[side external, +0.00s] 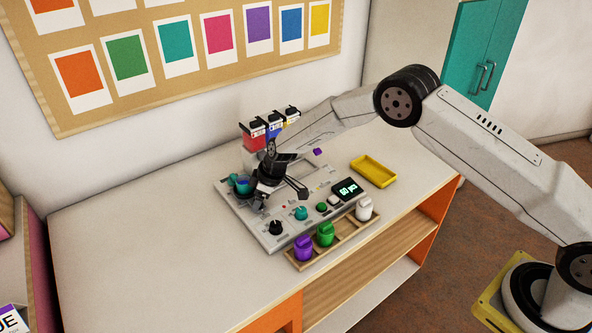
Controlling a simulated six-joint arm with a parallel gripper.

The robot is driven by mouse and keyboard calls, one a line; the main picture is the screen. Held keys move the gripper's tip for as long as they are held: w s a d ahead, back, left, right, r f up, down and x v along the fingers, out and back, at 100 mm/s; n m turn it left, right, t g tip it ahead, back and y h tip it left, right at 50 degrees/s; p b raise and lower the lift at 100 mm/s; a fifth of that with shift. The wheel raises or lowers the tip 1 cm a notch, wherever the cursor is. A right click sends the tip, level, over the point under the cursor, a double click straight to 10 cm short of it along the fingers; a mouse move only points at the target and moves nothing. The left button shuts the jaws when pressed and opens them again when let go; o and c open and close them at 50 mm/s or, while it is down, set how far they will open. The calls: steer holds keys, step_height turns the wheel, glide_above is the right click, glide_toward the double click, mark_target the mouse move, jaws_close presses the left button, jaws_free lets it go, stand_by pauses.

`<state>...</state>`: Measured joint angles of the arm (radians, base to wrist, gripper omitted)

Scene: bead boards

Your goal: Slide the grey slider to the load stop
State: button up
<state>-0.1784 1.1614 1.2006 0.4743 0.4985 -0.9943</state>
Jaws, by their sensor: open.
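The light grey control board (257,232) lies on the table, with a black knob (275,228), a teal knob (301,213) and a small display (346,189) with green digits. My gripper (277,198) is low over the board's left-middle part, with its dark fingers spread apart. I see nothing held between them. I cannot make out the grey slider or the load stop; my gripper and wrist cover part of the board. I cannot tell whether the fingers touch anything.
Red, blue and yellow dispensers (253,137) stand behind my gripper. A teal cup (242,185) is at the board's left. A wooden rack (343,241) with purple, green and white jars is in front. A yellow tray (373,171) lies right. The table's left is clear.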

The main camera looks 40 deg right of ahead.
steer(key=v, duration=0.7)
steer(key=shift+r, duration=0.1)
stand_by(0.5)
steer(key=s+d+r+m+h, duration=0.1)
steer(key=s+d+r+m, duration=0.2)
steer(key=s, duration=0.7)
steer(key=s+d+r+m+h, duration=0.1)
steer(key=s+d+r+m, duration=0.2)
steer(key=s, duration=0.7)
steer(key=s+d+r+m+h, duration=0.1)
steer(key=s+d+r+m, duration=0.2)
steer(key=s+d, duration=0.4)
steer(key=s, duration=0.3)
steer(key=shift+r+g, duration=0.2)
steer(key=shift+g, duration=0.1)
steer(key=shift+s, duration=0.1)
